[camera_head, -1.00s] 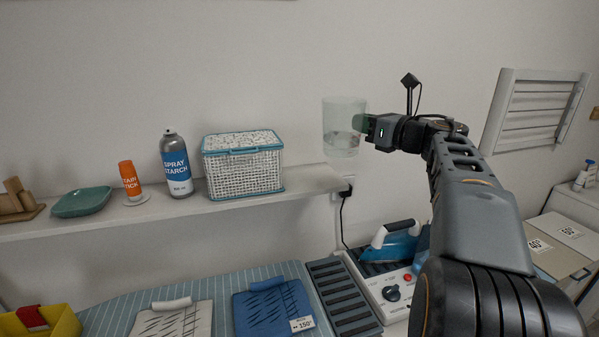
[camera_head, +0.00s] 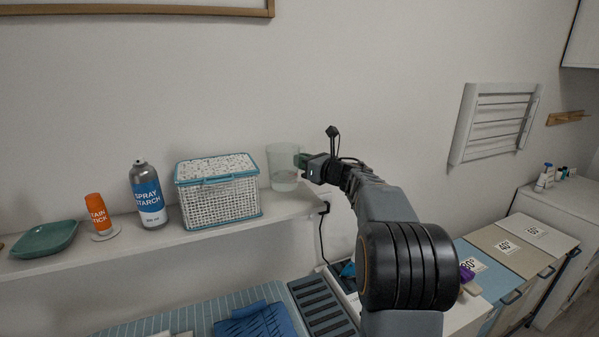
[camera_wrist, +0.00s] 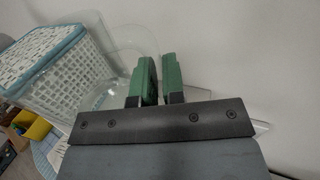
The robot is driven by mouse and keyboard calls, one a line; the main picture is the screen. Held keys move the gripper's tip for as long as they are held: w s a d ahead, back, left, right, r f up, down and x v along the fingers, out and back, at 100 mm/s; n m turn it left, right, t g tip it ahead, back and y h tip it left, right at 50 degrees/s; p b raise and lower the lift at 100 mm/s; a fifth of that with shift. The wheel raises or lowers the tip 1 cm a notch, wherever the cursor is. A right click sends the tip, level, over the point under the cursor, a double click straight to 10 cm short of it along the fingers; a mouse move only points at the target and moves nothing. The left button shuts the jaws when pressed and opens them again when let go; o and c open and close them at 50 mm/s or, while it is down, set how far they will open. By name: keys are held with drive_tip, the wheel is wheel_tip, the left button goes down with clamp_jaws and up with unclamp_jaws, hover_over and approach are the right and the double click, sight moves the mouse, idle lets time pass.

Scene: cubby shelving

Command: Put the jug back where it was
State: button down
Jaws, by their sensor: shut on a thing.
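The jug (camera_head: 283,170) is clear and see-through, with a little pale content or a thick base at its bottom. It is upright at the right end of the wall shelf (camera_head: 300,204), just right of the wicker basket. I cannot tell whether its base touches the shelf. My gripper (camera_head: 302,161) reaches in from the right and is shut on the jug's right side. In the wrist view, the green fingers (camera_wrist: 157,80) stand at the jug's faint wall (camera_wrist: 103,62), and the basket (camera_wrist: 48,68) is close beside it.
The white wicker basket (camera_head: 218,197) with blue trim stands left of the jug. Further left are a spray starch can (camera_head: 148,197), an orange stain stick (camera_head: 98,213) and a green dish (camera_head: 45,239). A socket with a cable (camera_head: 324,208) is below the shelf's right end.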

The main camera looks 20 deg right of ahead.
drive_tip(key=shift+w+a+f, duration=0.15)
drive_tip(key=shift+w+f, duration=0.3)
drive_tip(key=shift+f, duration=0.1)
drive_tip(key=shift+w+f, duration=0.25)
drive_tip(key=shift+f, duration=0.85)
drive_tip(key=shift+f+p, duration=0.3)
drive_tip(key=shift+f, duration=0.35)
drive_tip(key=shift+f, duration=0.1)
drive_tip(key=c, duration=1.2)
unclamp_jaws()
